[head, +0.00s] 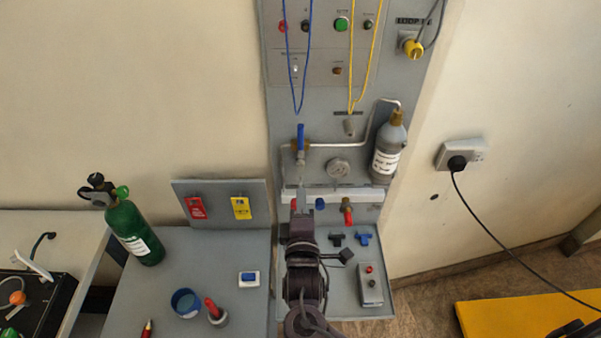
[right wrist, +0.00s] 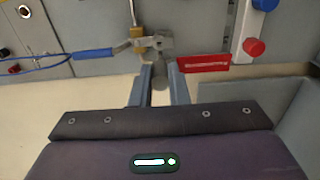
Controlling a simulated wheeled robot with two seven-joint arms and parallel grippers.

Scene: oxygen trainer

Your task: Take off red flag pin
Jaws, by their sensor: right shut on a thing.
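The red flag pin (right wrist: 204,63) shows in the right wrist view as a red lettered strip running right from a grey fitting at the valve. In the head view it is hidden by my right gripper. My left gripper is not in view.
A gauge (head: 338,169) and grey bottle (head: 388,150) are right of the valve. Red and blue caps (head: 320,204) line the white rail below. A red tag (head: 196,208), a yellow tag (head: 241,208) and a green cylinder (head: 134,234) stand left. A blue cord (head: 287,60) hangs above.

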